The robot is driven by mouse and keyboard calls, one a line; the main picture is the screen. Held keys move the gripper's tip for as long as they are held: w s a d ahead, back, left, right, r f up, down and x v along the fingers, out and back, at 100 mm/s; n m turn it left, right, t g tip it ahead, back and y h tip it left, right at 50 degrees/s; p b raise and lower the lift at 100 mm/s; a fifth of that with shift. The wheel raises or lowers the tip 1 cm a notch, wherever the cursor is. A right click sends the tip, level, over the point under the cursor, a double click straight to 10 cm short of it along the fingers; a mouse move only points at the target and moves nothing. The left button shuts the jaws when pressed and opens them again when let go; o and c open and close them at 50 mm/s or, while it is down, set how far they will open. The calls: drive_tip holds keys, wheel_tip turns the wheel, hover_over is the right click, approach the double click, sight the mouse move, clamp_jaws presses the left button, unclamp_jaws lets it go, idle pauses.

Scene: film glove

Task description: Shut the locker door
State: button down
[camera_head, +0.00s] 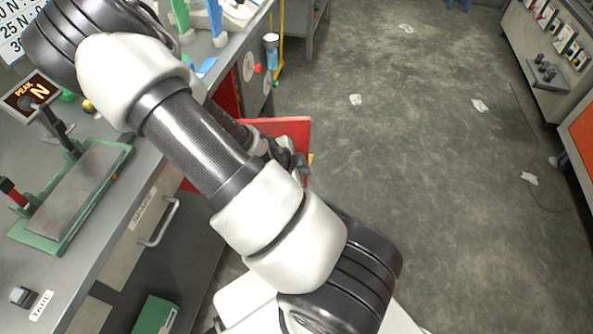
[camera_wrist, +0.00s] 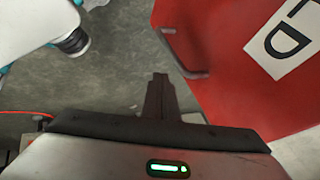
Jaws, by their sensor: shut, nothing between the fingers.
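The red locker door (camera_head: 292,127) stands open, sticking out from the bench front into the aisle; my arm hides much of it in the head view. In the head view my gripper is a dark shape (camera_head: 298,163) beside the door, partly hidden.
A grey workbench (camera_head: 105,220) runs along the left, bearing a green-framed plate (camera_head: 75,195) and a small display (camera_head: 30,95). A drawer handle (camera_head: 160,222) juts from its front. The floor right of the door is open, with scattered paper scraps.

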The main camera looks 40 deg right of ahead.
drive_tip(key=shift+w+d+f, duration=0.15)
drive_tip(key=shift+w+d, duration=0.5)
drive_tip(key=shift+w, duration=0.25)
drive_tip(key=shift+w+d+f, duration=0.15)
drive_tip(key=shift+w+d, duration=0.5)
drive_tip(key=shift+w, duration=0.2)
